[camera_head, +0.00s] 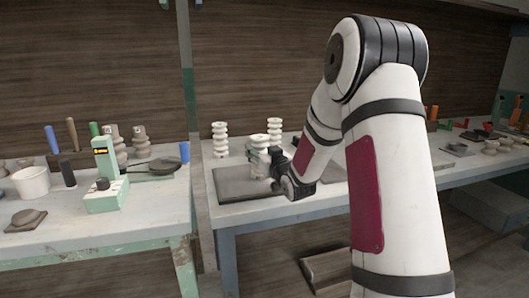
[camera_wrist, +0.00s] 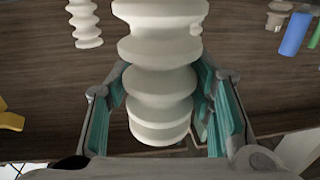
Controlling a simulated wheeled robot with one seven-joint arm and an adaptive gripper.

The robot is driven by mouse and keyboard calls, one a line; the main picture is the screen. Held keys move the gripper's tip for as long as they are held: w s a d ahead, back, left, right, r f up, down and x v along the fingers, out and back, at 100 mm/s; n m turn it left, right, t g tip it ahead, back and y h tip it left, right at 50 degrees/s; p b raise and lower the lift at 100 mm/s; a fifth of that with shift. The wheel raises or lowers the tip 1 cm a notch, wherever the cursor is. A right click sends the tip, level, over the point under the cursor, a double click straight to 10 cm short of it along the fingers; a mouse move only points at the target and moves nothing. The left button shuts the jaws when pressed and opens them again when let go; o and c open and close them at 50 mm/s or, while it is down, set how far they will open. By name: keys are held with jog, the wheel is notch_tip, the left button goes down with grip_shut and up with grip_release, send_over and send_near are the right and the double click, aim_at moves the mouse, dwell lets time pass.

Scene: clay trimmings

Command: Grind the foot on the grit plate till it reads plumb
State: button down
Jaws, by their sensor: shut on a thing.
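My gripper (camera_head: 275,160) is shut on a white ribbed clay piece (camera_head: 259,142). It holds the piece above the dark grit plate (camera_head: 232,188) on the middle bench. In the wrist view the piece (camera_wrist: 162,45) stands between the two teal-padded fingers. Its foot and any contact with the plate are hidden or too small to tell. A pale green device with a small display (camera_head: 105,165), perhaps the plumb gauge, stands on the left bench. Its reading is too small to make out.
Two more white ribbed pieces, one left (camera_head: 220,140) and one right (camera_head: 274,131), stand behind the plate. A white tub (camera_head: 31,184), a dark pan (camera_head: 157,167) and upright tools crowd the left bench. A narrow gap and post separate the benches.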

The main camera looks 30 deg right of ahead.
jog(key=shift+w+a+b, duration=0.3)
jog(key=shift+a+b, duration=0.15)
jog(key=shift+a, duration=0.7)
jog(key=shift+w+a+b, duration=0.35)
jog(key=shift+a+b, duration=0.1)
jog(key=shift+a, duration=0.7)
jog(key=shift+w+a+b, duration=0.3)
jog(key=shift+a+b, duration=0.15)
jog(key=shift+a, duration=0.7)
jog(key=shift+s+d, duration=0.2)
jog(key=shift+d, duration=0.6)
jog(key=shift+s+d, duration=0.2)
jog(key=shift+d, duration=0.55)
jog(key=shift+d, duration=0.1)
